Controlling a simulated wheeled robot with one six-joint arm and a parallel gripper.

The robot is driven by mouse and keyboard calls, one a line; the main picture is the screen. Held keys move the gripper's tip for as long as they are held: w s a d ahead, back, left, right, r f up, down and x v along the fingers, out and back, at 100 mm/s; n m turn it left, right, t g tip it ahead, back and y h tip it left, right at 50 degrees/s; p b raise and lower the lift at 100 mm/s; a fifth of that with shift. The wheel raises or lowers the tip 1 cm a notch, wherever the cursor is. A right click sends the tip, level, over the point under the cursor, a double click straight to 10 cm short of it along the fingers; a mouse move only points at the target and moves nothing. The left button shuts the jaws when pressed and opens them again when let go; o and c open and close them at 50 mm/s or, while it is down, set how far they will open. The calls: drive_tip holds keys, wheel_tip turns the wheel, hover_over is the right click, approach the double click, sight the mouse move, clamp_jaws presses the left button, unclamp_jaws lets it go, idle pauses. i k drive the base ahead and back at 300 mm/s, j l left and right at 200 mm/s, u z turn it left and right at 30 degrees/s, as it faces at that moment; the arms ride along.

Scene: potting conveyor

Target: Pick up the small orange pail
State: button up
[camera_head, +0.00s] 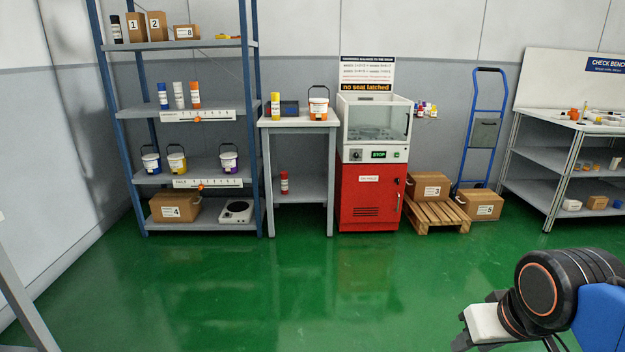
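A small pail with an orange band, a whitish upper part and a raised dark handle (318,107) stands upright on the right side of the small grey table (290,122) against the back wall. My gripper (474,331) is in the lower right corner, far in front of the table and apart from the pail. Its fingers are partly hidden and cut by the frame edge, so I cannot tell whether they are open or shut.
A yellow bottle (275,106) and a dark blue bin (290,108) share the tabletop. Similar pails (176,159) stand on the blue shelf rack (131,115) to the left. A red-and-white machine (372,165) stands right of the table. The green floor in front is clear.

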sight(318, 107)
drive_tip(key=i, duration=1.65)
